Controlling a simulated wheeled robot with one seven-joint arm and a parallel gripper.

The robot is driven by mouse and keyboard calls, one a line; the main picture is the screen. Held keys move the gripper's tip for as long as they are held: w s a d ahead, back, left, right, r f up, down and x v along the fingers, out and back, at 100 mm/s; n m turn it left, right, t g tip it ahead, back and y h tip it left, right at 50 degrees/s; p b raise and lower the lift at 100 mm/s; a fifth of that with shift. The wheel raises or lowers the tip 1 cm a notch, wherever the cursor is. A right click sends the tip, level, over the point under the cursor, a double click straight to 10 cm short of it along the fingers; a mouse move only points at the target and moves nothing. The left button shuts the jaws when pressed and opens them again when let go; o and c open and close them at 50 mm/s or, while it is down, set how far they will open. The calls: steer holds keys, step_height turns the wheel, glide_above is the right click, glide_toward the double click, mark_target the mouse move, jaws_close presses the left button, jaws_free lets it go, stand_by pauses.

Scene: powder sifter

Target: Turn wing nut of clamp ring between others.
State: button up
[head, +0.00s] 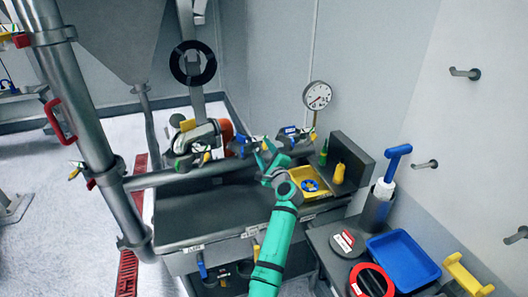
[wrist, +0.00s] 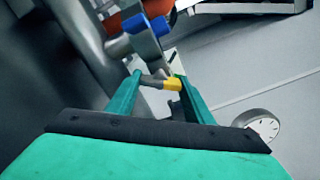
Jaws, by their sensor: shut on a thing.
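My green gripper (head: 270,160) is over the far side of the workbench, at the horizontal pipe (head: 160,179). In the wrist view my gripper (wrist: 158,80) has its two fingers on either side of a small grey and yellow piece (wrist: 166,83), which looks like the wing nut. It is shut on this piece. A blue part (wrist: 147,27) sits just beyond it. In the head view several clamps stand along the pipe: one at the left (head: 182,162), one in the middle (head: 240,148) and one at the right (head: 290,134). My gripper hides part of this row.
A yellow tray (head: 318,190) with a blue round piece lies right of my gripper. A blue tray (head: 402,262) and a red-ringed disc (head: 372,281) lie front right. The bench top (head: 195,215) is mostly clear.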

steer(key=shift+m, duration=0.9)
steer(key=shift+f, duration=0.1)
steer(key=shift+a, duration=0.1)
steer(key=o, duration=1.1)
steer(key=shift+c, duration=0.2)
steer(key=v, duration=1.1)
steer(key=shift+w, duration=0.1)
